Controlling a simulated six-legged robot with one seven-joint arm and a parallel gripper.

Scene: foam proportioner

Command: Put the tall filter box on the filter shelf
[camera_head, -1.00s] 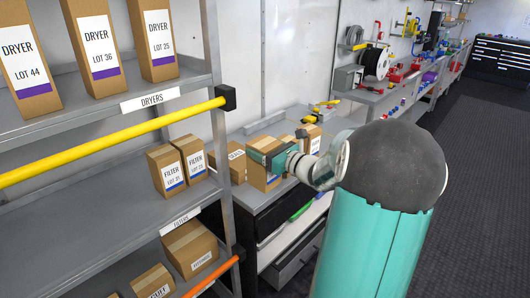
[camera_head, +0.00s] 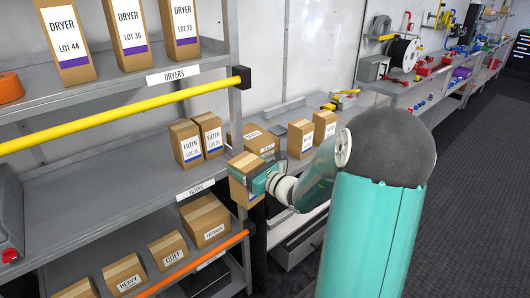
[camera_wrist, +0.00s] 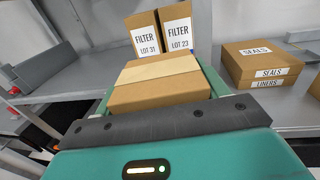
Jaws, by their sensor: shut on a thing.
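My gripper (camera_head: 258,179) is shut on a brown cardboard box (camera_head: 242,182) with a paler tape strip on top. In the wrist view the box (camera_wrist: 157,86) sits between the teal fingers. The filter shelf (camera_head: 105,188) is the grey middle board with a FILTERS tag (camera_head: 195,189) on its front edge. Two upright filter boxes stand there, LOT 31 (camera_head: 186,143) and LOT 23 (camera_head: 208,134). They also show in the wrist view, LOT 31 (camera_wrist: 146,38) and LOT 23 (camera_wrist: 177,34). The held box is at the shelf's right front end, beside the post; I cannot tell whether it touches.
A yellow bar (camera_head: 120,112) runs above the filter shelf and an orange bar (camera_head: 195,264) below it. Dryer boxes stand on the upper shelf. More boxes, including one marked SEALS (camera_wrist: 262,60), stand on the bench.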

